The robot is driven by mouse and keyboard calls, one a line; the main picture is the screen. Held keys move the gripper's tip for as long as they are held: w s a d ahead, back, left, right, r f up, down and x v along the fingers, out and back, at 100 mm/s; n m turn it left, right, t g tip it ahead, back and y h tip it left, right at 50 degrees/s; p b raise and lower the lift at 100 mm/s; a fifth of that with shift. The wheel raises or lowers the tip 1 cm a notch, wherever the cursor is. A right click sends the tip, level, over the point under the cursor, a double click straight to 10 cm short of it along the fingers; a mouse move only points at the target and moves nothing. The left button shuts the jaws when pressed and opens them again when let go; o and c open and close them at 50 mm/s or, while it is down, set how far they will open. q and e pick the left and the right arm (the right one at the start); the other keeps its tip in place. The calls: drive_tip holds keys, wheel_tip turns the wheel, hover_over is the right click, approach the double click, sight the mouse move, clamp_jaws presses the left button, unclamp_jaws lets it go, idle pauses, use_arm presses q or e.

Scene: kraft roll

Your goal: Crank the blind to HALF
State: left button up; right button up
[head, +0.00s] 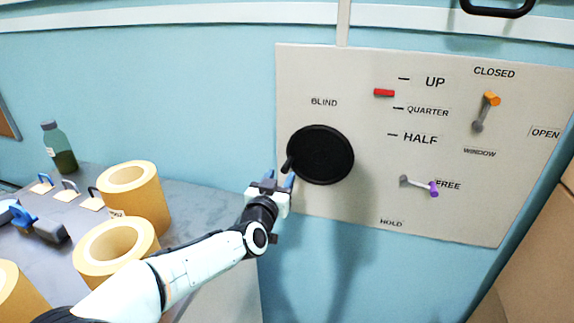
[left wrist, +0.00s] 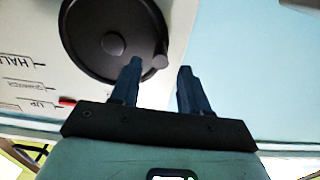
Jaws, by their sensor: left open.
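The black round blind crank (head: 325,155) sits on a pale wall panel (head: 360,215), and its knob (head: 288,164) is at the wheel's left edge. My left gripper (head: 281,181) is open, just below the knob. In the left wrist view the knob (left wrist: 161,60) shows between and just beyond the two fingertips (left wrist: 160,70); I cannot tell whether they touch it. The red marker (head: 384,93) is between UP and QUARTER, above the HALF mark (head: 420,139). The purple-tipped lever (head: 433,189) points to FREE. My right gripper is out of view.
The orange-tipped window lever (head: 491,99) points toward CLOSED. Several kraft rolls (head: 151,190) and a green bottle (head: 60,150) stand on a grey counter (head: 190,200) at left. A brown cabinet (head: 545,260) is at lower right. Space before the panel's right part is clear.

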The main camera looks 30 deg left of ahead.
sight(287, 162)
use_arm(q)
drive_tip(key=x, duration=0.6)
drive_tip(key=shift+w, duration=0.4)
drive_tip(key=shift+a, duration=0.1)
clamp_jaws()
